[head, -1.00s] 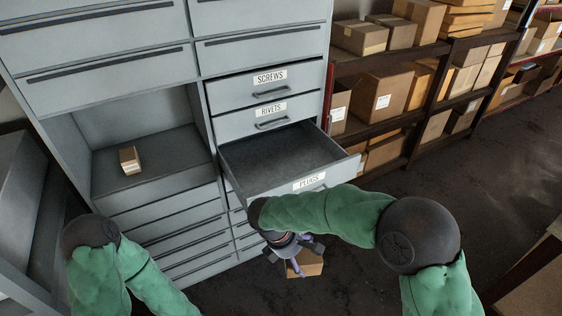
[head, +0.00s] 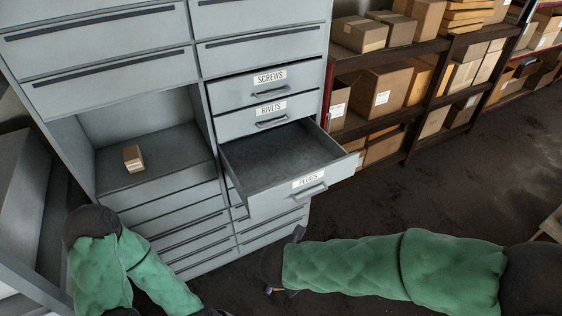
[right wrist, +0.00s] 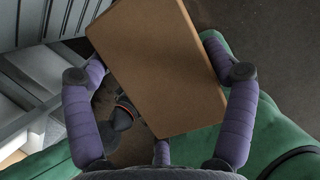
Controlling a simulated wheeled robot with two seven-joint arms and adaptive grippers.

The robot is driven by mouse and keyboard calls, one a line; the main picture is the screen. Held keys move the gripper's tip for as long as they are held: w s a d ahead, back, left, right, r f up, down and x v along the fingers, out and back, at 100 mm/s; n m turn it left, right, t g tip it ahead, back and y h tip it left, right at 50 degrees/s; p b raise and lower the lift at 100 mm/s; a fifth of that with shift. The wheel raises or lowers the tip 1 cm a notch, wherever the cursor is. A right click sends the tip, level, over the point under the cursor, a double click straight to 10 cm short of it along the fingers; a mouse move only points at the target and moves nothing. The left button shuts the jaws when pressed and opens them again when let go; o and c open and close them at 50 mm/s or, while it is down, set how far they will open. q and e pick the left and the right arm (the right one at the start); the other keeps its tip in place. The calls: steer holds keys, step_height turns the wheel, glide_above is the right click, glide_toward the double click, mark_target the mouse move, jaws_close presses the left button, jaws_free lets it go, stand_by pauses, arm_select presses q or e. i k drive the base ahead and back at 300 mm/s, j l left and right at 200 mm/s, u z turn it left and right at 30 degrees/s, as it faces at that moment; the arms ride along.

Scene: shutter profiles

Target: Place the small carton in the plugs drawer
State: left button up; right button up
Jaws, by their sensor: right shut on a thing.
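The plugs drawer (head: 309,182) is pulled out from the grey cabinet, and its visible inside is empty. My right gripper (right wrist: 155,62) is shut on a plain brown carton (right wrist: 160,75), with a purple finger at each side in the right wrist view. In the head view my right forearm lies low, in front of and below the drawer. Only small bits of the right gripper show there, and the held carton cannot be made out. Another small carton (head: 133,158) stands in the open cabinet bay. My left arm comes in at lower left; its gripper is out of view.
The screws drawer (head: 269,86) and rivets drawer (head: 270,118) above are shut. A dark shelf rack (head: 428,92) with several cardboard boxes stands to the right. Dark floor (head: 430,190) is clear between the drawer and the lower right.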

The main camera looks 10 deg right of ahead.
mark_target(281, 160)
steer(key=i, duration=1.5)
